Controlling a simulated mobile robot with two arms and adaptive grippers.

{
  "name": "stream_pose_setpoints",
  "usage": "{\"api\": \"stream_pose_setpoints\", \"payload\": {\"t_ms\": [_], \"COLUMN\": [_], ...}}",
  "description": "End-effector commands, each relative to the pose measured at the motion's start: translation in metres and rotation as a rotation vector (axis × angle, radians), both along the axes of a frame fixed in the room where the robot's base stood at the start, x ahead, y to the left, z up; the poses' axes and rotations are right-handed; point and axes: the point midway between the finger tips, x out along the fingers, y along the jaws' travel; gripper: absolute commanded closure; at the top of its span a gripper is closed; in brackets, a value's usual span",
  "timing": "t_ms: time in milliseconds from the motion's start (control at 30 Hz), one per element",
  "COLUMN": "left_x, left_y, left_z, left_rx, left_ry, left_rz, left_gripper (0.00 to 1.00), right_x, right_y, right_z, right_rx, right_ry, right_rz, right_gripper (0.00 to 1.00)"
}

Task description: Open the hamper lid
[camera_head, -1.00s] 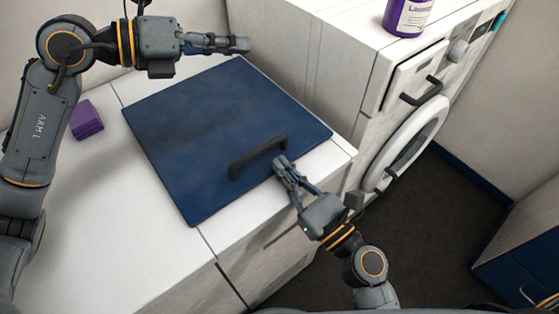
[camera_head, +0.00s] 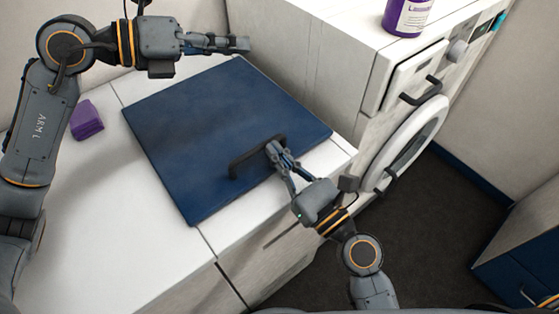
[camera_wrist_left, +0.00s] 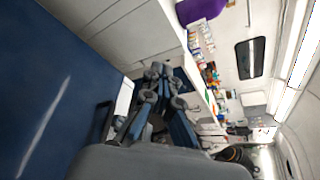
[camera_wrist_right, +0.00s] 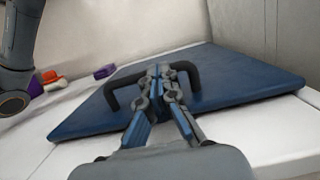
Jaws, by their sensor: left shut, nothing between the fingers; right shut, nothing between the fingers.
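The hamper lid (camera_head: 205,125) is a flat dark blue panel lying closed on the white counter. Its black bar handle (camera_head: 240,163) stands near the front edge. My right gripper (camera_head: 272,147) is shut with its fingertips at the right end of the handle in the head view; I cannot tell if they touch. In the right wrist view the shut fingertips (camera_wrist_right: 158,70) overlap the middle of the handle (camera_wrist_right: 113,97), with the lid (camera_wrist_right: 235,83) behind. My left gripper (camera_head: 246,44) is shut and empty above the lid's back edge. The lid also fills the left wrist view's left side (camera_wrist_left: 45,80).
A purple folded cloth (camera_head: 87,120) lies on the counter (camera_head: 75,200) left of the lid. A taller white cabinet with a round-door machine (camera_head: 412,140) stands to the right, with a purple-labelled bottle (camera_head: 408,15) on top. Dark floor (camera_head: 420,230) is open at the right.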

Motion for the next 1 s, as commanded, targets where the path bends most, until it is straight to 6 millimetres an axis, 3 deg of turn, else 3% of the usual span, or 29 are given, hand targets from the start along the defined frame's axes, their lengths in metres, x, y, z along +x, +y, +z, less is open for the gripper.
{"api": "stream_pose_setpoints", "payload": {"t_ms": [233,400,433,767,1000], "left_x": [0.000,0.000,0.000,0.000,-0.010], "left_y": [0.000,0.000,0.000,0.002,0.035], "left_z": [0.000,0.000,0.000,0.001,0.010], "left_rx": [0.000,0.000,0.000,0.001,0.002], "left_ry": [0.000,0.000,0.000,0.000,-0.001], "left_rz": [0.000,0.000,0.000,0.001,0.005], "left_gripper": [1.00,0.67,0.64,0.64,0.64], "right_x": [0.000,0.000,0.000,0.000,0.000], "right_y": [0.000,0.000,0.000,0.000,0.000], "right_z": [0.001,0.001,0.001,0.001,0.001], "right_rx": [0.002,0.002,0.002,0.002,0.002], "right_ry": [-0.002,-0.002,-0.002,-0.002,-0.002], "right_rz": [-0.001,-0.001,-0.001,-0.001,-0.001], "right_gripper": [1.00,1.00,1.00,1.00,1.00]}}
